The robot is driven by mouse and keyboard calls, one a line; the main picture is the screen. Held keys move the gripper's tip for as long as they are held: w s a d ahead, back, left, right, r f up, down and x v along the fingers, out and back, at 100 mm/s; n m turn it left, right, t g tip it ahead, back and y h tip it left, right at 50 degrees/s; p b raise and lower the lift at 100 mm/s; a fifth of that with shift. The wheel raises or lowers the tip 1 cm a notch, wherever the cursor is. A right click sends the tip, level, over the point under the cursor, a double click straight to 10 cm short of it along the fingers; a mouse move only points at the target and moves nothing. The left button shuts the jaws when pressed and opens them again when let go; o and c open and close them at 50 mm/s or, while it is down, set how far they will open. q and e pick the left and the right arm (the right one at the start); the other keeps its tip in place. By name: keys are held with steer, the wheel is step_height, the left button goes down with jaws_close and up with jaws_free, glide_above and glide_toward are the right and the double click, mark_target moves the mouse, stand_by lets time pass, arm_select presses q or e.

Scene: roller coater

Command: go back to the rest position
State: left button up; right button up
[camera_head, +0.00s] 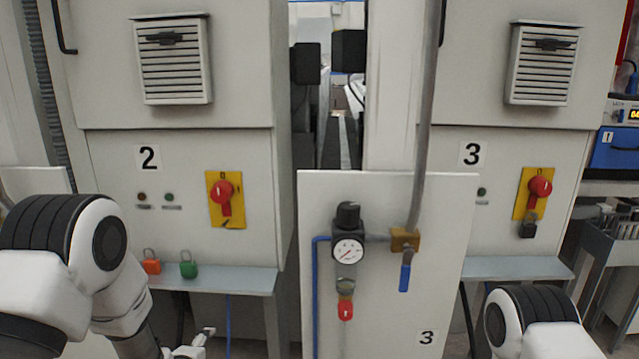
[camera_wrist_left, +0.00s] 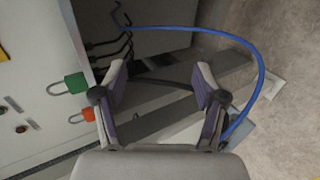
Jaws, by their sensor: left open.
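My left gripper (camera_wrist_left: 161,78) is open in the left wrist view, with nothing between its two fingers. In the head view only a small part of it (camera_head: 195,346) shows at the bottom edge, below the shelf of cabinet 2. My left arm comes in from the left. My right arm shows at the bottom right of the head view; its gripper is out of view. An orange padlock (camera_head: 152,262) and a green padlock (camera_head: 188,265) are on the shelf, apart from the gripper. The green padlock (camera_wrist_left: 68,85) and the orange padlock (camera_wrist_left: 88,115) also show in the left wrist view.
Cabinet 2 (camera_head: 180,205) has a red rotary switch (camera_head: 222,192). A panel (camera_head: 390,290) with a gauge (camera_head: 348,250) and blue-handled valve (camera_head: 405,272) stands at centre. Cabinet 3's red switch (camera_head: 540,188) has a dark lock (camera_head: 529,225) below. A blue hose (camera_wrist_left: 258,70) curves beyond my left fingers.

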arm_select(q)
steer(key=s+f+m+g, duration=0.4)
steer(key=s+f+g, duration=0.2)
steer(key=s+f, duration=1.2)
steer(key=s+f+m+g, duration=0.1)
steer(key=s+m+g, duration=0.5)
steer(key=s+m, duration=0.7)
steer(key=s, duration=0.6)
steer(key=shift+a+f, duration=0.2)
steer(key=shift+w, duration=0.1)
